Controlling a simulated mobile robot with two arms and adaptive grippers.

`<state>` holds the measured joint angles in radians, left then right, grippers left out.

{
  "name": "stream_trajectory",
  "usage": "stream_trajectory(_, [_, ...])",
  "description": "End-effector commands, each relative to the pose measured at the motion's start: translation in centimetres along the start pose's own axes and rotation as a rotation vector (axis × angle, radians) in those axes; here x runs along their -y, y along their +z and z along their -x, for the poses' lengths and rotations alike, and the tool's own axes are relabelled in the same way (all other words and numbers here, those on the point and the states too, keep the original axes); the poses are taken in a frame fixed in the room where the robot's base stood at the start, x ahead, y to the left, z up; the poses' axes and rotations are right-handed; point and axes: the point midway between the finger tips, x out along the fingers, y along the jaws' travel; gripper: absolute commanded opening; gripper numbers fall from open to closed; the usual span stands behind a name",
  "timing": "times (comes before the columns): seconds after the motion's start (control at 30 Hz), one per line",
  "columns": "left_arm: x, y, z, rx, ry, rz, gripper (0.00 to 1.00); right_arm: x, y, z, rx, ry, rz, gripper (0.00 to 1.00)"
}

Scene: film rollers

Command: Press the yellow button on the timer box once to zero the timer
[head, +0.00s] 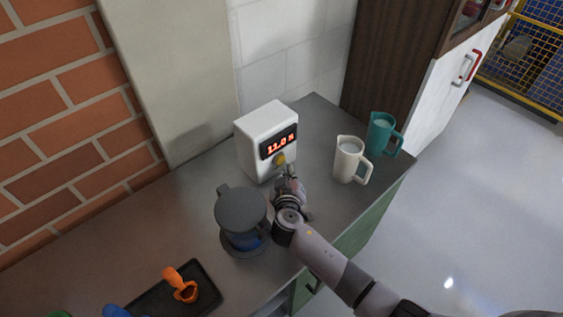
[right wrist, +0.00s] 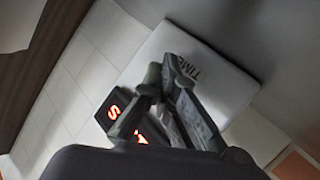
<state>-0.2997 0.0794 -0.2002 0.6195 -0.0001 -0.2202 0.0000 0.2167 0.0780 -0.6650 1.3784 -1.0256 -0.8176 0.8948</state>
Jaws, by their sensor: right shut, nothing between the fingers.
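The white timer box (head: 256,146) stands on the counter against the wall, with a dark display (head: 279,142) of red digits that seem to read 11.0 s. The yellow button (head: 279,159) is on its front face, below the display. My right gripper (head: 287,176) is shut and empty, its tips just in front of and below the button; I cannot tell whether they touch it. In the right wrist view the shut fingers (right wrist: 163,75) cross in front of the timer box (right wrist: 205,65) and hide the button and part of the display. My left gripper is not in view.
A grey lidded vessel with a blue lower part (head: 241,217) stands close left of my right gripper. A white jug (head: 349,160) and a teal jug (head: 381,134) stand to the right. A black tray (head: 205,290) with an orange scoop (head: 180,284) lies at the front left of the counter.

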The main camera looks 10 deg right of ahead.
Motion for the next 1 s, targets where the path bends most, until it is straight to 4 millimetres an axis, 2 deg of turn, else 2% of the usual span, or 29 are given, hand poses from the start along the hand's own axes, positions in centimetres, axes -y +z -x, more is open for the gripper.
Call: stream_trajectory(1.0, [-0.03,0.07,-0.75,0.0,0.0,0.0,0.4,0.46,-0.46,-0.62,-0.001,0.0,0.001,0.0])
